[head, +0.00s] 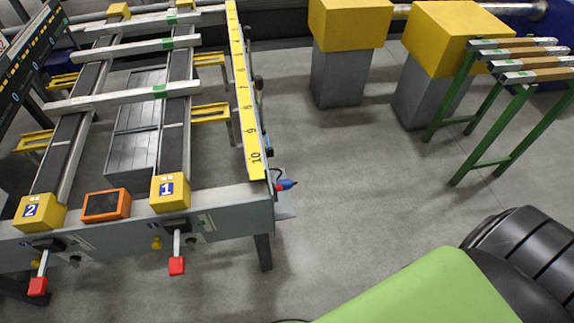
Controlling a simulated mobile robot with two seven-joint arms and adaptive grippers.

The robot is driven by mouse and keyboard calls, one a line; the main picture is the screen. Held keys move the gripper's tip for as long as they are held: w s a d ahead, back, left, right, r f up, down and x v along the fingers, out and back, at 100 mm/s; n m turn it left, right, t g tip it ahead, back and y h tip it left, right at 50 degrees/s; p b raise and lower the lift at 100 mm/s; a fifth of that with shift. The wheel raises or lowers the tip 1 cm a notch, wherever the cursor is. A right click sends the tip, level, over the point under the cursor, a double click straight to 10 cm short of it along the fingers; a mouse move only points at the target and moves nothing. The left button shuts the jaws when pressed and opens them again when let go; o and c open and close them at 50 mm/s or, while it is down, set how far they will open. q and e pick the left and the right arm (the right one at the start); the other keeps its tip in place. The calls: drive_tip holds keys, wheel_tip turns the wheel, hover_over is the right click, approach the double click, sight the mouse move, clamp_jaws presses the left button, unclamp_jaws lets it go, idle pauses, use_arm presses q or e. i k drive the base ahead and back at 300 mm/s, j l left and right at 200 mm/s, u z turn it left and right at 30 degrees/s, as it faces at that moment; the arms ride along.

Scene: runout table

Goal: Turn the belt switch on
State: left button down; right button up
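Two levers with red grips are on the front panel of the runout table (120,234). One red-gripped lever (177,265) is below the yellow block marked 1 (170,190). The other (38,286) is below the yellow block marked 2 (40,212). Both levers point down and toward me. Small yellow and dark knobs (157,243) sit beside them. I cannot tell which control is the belt switch, nor whether it is on or off. Two dark belts (174,145) run back from the blocks. Neither of my grippers is in view.
An orange-framed panel (105,205) sits between the blocks. Pale bars (120,98) lie across the belts. A yellow numbered scale (245,95) runs along the right side. Yellow-topped grey pedestals (345,50) and a green stand (500,110) are behind. The grey floor (340,170) right of the table is clear.

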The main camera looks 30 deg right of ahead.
sight(277, 188)
drive_tip(key=i+l, duration=0.1)
drive_tip(key=l, duration=0.45)
drive_tip(key=i+l, duration=0.1)
drive_tip(key=l, duration=0.4)
drive_tip(key=i+l+u, duration=0.1)
drive_tip(key=u, duration=0.35)
drive_tip(key=l+u, duration=0.15)
drive_tip(key=u, duration=0.25)
drive_tip(key=i+l+u, duration=0.1)
drive_tip(key=u, duration=0.35)
drive_tip(key=l+u, duration=0.2)
drive_tip(key=u, duration=0.25)
drive_tip(key=l+u, duration=0.15)
drive_tip(key=u, duration=0.25)
